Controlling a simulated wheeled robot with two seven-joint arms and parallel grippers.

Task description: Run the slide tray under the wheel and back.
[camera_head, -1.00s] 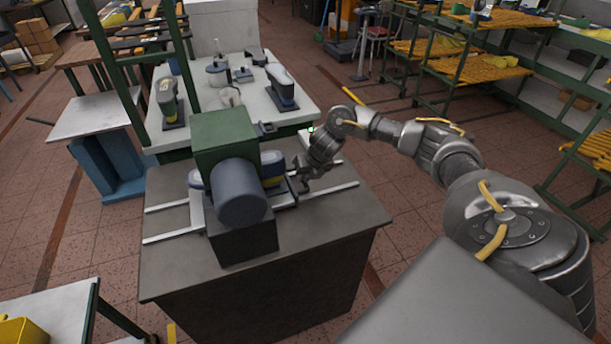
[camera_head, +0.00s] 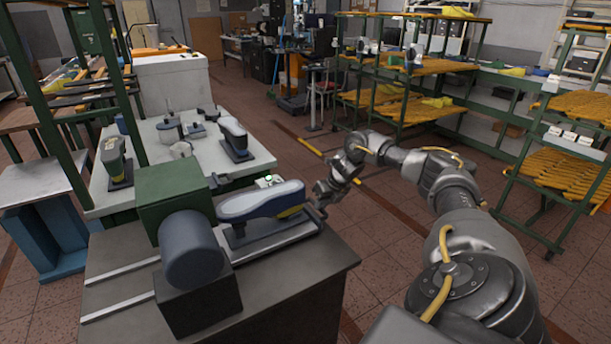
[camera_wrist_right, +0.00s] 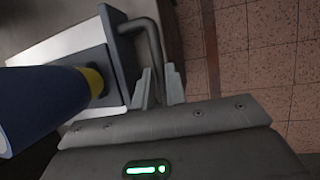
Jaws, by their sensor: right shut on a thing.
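The slide tray (camera_head: 275,242) is a pale plate on rails (camera_head: 120,272) on the grey bench. It sticks out to the right of the wheel housing. A blue-grey shoe last (camera_head: 262,201) with a yellow part lies on it; in the right wrist view the last (camera_wrist_right: 40,100) shows at the left. The wheel unit is a green box (camera_head: 172,190) with a grey-blue drum (camera_head: 190,250), which hides the tray's left end. My right gripper (camera_head: 320,208) is shut on the tray's bent handle (camera_wrist_right: 152,45) at the tray's right end. My left gripper is out of view.
Behind the bench, a white table (camera_head: 200,165) carries several lasts and small tools. A green frame post (camera_head: 125,100) stands at its left. Shelves with orange racks (camera_head: 400,105) stand at the back right. The floor right of the bench is clear.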

